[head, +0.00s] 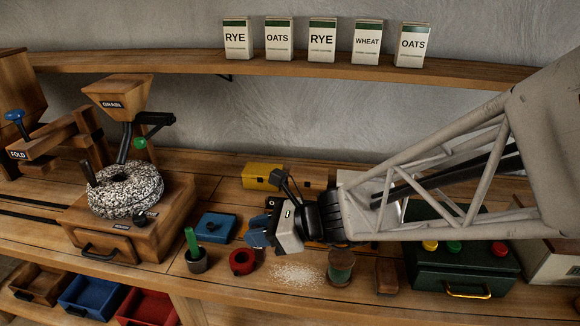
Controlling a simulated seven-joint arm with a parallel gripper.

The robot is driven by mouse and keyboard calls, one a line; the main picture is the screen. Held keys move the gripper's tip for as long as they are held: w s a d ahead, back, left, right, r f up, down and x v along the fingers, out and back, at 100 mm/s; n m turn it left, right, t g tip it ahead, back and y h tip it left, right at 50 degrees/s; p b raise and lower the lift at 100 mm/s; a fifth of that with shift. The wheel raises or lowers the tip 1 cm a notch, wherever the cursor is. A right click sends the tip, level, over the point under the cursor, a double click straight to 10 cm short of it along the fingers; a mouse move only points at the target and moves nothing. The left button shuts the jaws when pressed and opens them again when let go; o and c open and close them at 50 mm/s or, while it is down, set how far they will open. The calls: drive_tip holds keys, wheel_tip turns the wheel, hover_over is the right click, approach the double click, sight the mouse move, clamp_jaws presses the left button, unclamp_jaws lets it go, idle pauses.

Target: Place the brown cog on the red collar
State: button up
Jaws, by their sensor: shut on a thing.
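The red collar (242,262) is a short red ring with a dark centre, lying on the bench left of the pale grain. My gripper (262,229), with blue fingertips, reaches in from the right and points left, above and slightly right of the collar. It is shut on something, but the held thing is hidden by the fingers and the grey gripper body. I cannot make out the brown cog anywhere in this view. Gripper and collar appear apart.
A grey cup with a green peg (194,251) and a blue box (214,227) stand left of the collar. Spilled grain (298,273), a green-and-brown spool (341,267) and a green chest (462,262) lie right. A grinder (130,215) stands left.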

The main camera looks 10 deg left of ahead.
sight(264, 249)
drive_tip(key=shift+s+d+f, duration=0.25)
drive_tip(key=shift+s+d, duration=0.25)
drive_tip(key=shift+s, duration=0.35)
drive_tip(key=shift+s+d+f, duration=0.2)
drive_tip(key=shift+s+d, duration=0.25)
drive_tip(key=shift+s, duration=0.35)
wheel_tip(264, 249, down, 6)
drive_tip(key=shift+f, duration=0.25)
drive_tip(key=shift+w+a, duration=0.1)
drive_tip(key=w+a+f, duration=0.1)
drive_tip(key=w+a, duration=0.9)
drive_tip(key=w, duration=0.2)
drive_tip(key=shift+w+f, duration=0.25)
drive_tip(key=shift+f, duration=1.75)
drive_tip(key=shift+f, duration=0.15)
drive_tip(key=o, duration=0.9)
